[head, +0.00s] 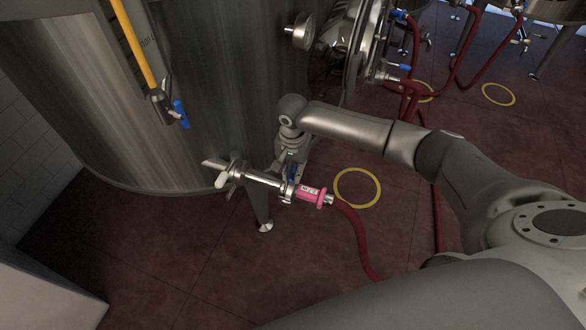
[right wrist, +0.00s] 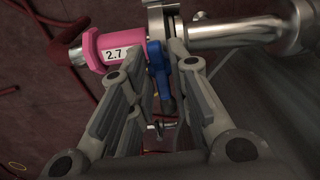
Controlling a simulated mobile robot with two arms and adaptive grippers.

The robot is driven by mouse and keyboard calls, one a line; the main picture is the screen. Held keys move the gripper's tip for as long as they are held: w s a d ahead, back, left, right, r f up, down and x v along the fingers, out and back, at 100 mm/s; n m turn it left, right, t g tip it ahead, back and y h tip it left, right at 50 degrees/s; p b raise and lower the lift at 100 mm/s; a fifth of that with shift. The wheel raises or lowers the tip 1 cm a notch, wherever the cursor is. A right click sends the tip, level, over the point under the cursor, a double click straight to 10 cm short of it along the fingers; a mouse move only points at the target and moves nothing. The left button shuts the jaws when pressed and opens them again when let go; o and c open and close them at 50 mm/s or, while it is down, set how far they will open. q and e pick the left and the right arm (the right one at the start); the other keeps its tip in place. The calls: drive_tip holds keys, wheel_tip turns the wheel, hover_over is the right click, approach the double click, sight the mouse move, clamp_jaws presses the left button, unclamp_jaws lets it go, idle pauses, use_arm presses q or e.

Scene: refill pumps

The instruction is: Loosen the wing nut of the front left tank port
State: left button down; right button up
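A steel port pipe (head: 262,178) runs out from the lower front of the large steel tank (head: 215,90). At its end are a clamp and a valve with a blue handle (right wrist: 158,66). A pink hose coupling (head: 311,195), marked 2.7 in the right wrist view (right wrist: 108,50), joins on there. My right gripper (head: 287,178) is at this joint, largely hidden behind its own wrist. In the right wrist view its fingers (right wrist: 163,65) are apart, with the blue handle and clamp between them. A small metal piece (right wrist: 158,127), perhaps the wing nut, shows between the fingers. My left gripper is out of view.
A red hose (head: 358,240) hangs from the coupling to the dark red floor. A tank leg (head: 261,208) stands close behind the pipe. A yellow pipe (head: 134,45) with a blue-handled valve (head: 181,113) is above left. Yellow floor rings (head: 357,188) lie behind.

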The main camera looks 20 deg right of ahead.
clamp_jaws()
